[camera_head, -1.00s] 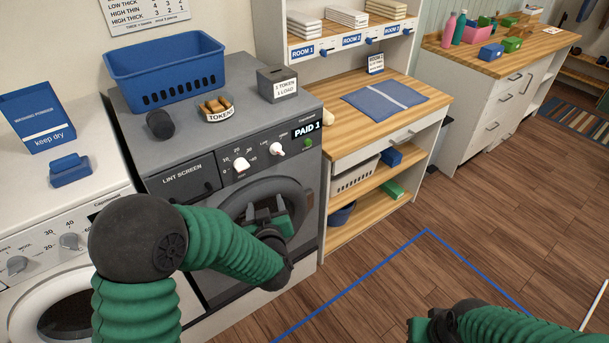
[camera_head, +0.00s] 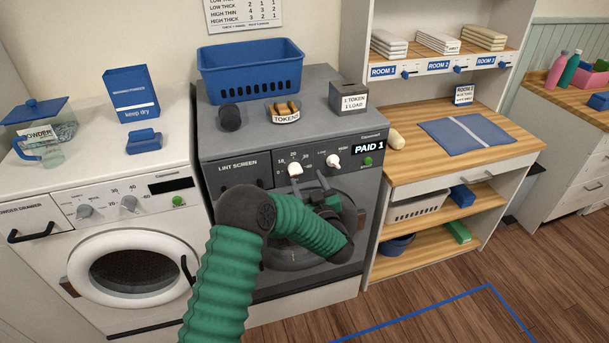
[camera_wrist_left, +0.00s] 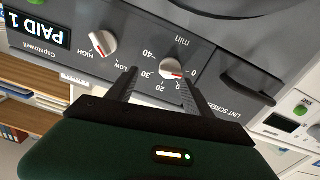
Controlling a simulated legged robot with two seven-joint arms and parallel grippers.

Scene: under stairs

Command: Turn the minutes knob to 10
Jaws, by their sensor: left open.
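The minutes knob (camera_head: 294,169) is a white dial on the dark grey dryer (camera_head: 226,146), left of a second white knob (camera_head: 333,161). In the left wrist view, which is upside down, the minutes knob (camera_wrist_left: 172,68) has a red mark on the side toward the 0. The 20, 30 and 40 show; I cannot make out the 10. My left gripper (camera_head: 311,184) is open and empty, just below and in front of the knob. In the wrist view its two fingers (camera_wrist_left: 159,78) point at the panel on either side of the knob. My right gripper is out of view.
A round dryer door is behind my left arm. A blue basket (camera_head: 250,70), a token bowl (camera_head: 285,112) and a token box (camera_head: 348,97) stand on the dryer. A white washer (camera_head: 90,180) is to the left, a wooden shelf unit (camera_head: 400,160) to the right.

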